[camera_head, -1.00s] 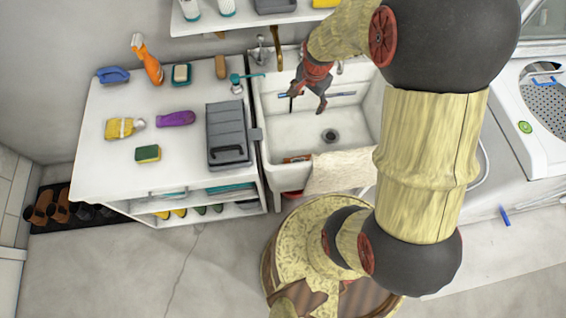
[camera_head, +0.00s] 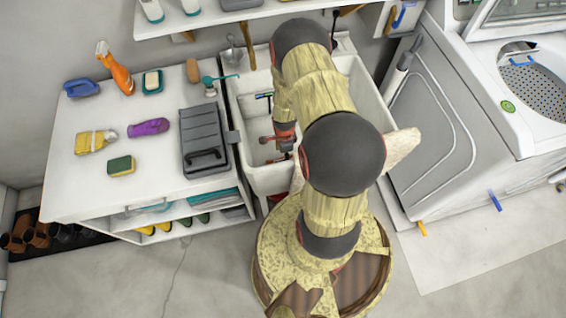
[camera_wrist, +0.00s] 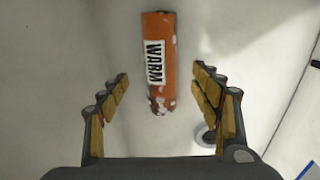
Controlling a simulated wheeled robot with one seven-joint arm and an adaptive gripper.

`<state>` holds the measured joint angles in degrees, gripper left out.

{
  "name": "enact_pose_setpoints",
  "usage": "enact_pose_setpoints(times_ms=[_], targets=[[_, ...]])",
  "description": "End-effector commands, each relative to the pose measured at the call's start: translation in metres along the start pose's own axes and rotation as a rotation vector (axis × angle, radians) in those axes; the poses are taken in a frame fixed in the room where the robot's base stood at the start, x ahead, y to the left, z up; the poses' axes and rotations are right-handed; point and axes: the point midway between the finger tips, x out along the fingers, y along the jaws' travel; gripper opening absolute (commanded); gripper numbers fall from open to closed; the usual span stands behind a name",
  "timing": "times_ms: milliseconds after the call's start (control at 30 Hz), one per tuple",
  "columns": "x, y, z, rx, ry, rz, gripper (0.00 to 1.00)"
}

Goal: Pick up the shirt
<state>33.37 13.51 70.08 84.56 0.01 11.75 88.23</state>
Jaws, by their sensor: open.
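No piece of cloth is clearly recognisable as a shirt. A pale cloth (camera_head: 402,148) hangs at the front right of the sink, partly hidden behind my arm; I cannot tell whether it is the shirt. My gripper (camera_head: 276,140) is inside the white sink (camera_head: 240,112), at its left front.
A white counter (camera_head: 85,185) at left holds a grey case (camera_head: 203,140), an orange spray bottle (camera_head: 115,68), a purple bottle (camera_head: 148,128) and a sponge (camera_head: 121,166). A shelf (camera_head: 230,17) overhangs the sink. An open washing machine (camera_head: 530,85) is at right.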

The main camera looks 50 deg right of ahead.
Motion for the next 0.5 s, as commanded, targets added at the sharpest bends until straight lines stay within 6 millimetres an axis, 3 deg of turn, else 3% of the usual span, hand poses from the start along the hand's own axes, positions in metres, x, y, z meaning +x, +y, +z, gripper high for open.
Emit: enact_pose_setpoints(times_ms=[233,500], targets=[[0.039,-0.004,0.001,-0.001,-0.001,0.002,0.64],[0.043,-0.004,0.001,-0.001,-0.001,0.0,0.64]])
